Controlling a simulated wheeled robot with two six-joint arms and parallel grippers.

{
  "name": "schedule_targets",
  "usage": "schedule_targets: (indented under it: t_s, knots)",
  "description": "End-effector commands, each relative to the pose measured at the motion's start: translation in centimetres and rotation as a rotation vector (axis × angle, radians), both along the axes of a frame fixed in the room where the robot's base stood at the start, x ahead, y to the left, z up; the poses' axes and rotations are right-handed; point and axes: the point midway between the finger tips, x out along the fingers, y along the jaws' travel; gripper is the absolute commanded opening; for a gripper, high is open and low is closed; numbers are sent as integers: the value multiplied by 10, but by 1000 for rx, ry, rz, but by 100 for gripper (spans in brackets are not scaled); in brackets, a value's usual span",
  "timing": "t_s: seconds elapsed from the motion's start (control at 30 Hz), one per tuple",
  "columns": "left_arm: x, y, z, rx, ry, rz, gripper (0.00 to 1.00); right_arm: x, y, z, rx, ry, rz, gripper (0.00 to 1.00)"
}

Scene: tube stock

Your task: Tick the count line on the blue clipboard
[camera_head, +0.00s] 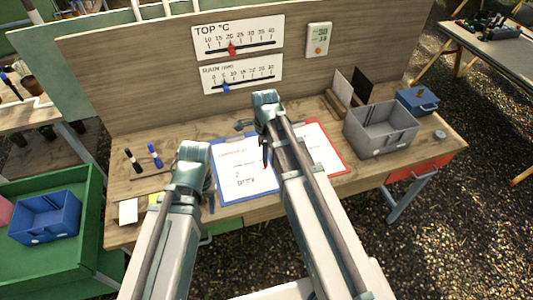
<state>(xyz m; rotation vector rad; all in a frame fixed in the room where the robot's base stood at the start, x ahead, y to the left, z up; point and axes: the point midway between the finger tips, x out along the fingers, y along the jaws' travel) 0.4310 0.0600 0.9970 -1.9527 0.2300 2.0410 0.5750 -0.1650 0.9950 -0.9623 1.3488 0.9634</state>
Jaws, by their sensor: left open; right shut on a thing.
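The blue clipboard (224,203) lies on the wooden bench with a white sheet (250,183) on it. My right arm hides the clipboard's right side. My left gripper (211,203) is open at the clipboard's left edge, largely hidden by its own arm.
A red clipboard (346,166) lies to the right, partly behind my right arm. A black marker (132,160) and a blue marker (154,155) stand at the left. A grey bin (383,143) and a blue box (417,101) stand right. A panel with gauges (140,60) closes the back.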

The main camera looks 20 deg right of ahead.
Motion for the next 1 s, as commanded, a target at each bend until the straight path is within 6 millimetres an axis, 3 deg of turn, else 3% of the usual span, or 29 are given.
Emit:
schedule_targets:
  t_s: [0.5,1.0]
  knots:
    - [0,0,-37,0,0,1,50,0,0,-37,0,0,-1,0]
    - [0,0,-37,0,0,1,50,0,0,-37,0,0,0,0]
